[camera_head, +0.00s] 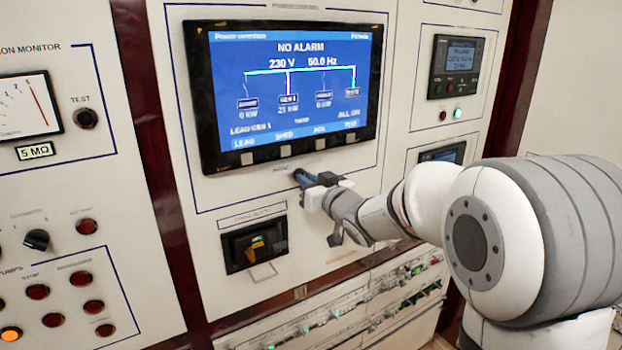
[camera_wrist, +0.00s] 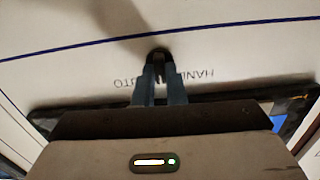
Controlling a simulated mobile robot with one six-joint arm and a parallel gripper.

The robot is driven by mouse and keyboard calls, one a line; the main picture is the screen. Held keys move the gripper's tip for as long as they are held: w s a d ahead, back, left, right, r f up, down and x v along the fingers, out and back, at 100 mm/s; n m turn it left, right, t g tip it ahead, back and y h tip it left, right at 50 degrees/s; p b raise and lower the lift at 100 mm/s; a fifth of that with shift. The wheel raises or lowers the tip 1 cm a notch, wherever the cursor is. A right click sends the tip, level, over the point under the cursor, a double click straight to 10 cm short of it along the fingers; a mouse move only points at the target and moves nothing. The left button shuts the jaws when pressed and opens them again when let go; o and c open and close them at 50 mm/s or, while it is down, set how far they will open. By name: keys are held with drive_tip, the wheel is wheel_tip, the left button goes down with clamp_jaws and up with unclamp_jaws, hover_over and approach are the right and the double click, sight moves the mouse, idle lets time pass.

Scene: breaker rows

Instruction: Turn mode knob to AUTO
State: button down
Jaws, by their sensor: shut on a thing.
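The black mode knob (camera_wrist: 159,55) sits on the white panel and shows upside down in the wrist view, between my blue fingertips. My gripper (camera_wrist: 160,78) is shut on the knob; in the head view my gripper (camera_head: 303,178) is at the panel just below the big screen. Upside-down lettering lies on both sides of my fingers: HAND (camera_wrist: 196,76) at the right and part of AUTO (camera_wrist: 130,82) at the left, its start hidden by a finger. The knob is hidden in the head view. I cannot tell which way it points.
A blue display (camera_head: 288,88) reading NO ALARM stands just above my gripper. A black recessed unit (camera_head: 255,244) is below left of it. Breaker rows (camera_head: 345,312) run along the bottom. Another rotary knob (camera_head: 37,240) and several lamps are on the left panel.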

drive_tip(key=m, duration=0.1)
drive_tip(key=m+p, duration=0.1)
drive_tip(key=m, duration=0.1)
drive_tip(key=shift+w+r+m, duration=0.1)
drive_tip(key=shift+r+m, duration=0.2)
drive_tip(key=shift+r, duration=0.1)
drive_tip(key=shift+d+m+p, duration=0.1)
drive_tip(key=shift+m+p, duration=0.35)
drive_tip(key=shift+m, duration=0.95)
drive_tip(key=c, duration=1.5)
unclamp_jaws()
drive_tip(key=shift+f, duration=0.25)
drive_tip(key=shift+f, duration=0.1)
drive_tip(key=b+v, duration=0.2)
drive_tip(key=v, duration=0.5)
drive_tip(key=shift+s+d, duration=0.25)
drive_tip(key=shift+s, duration=0.05)
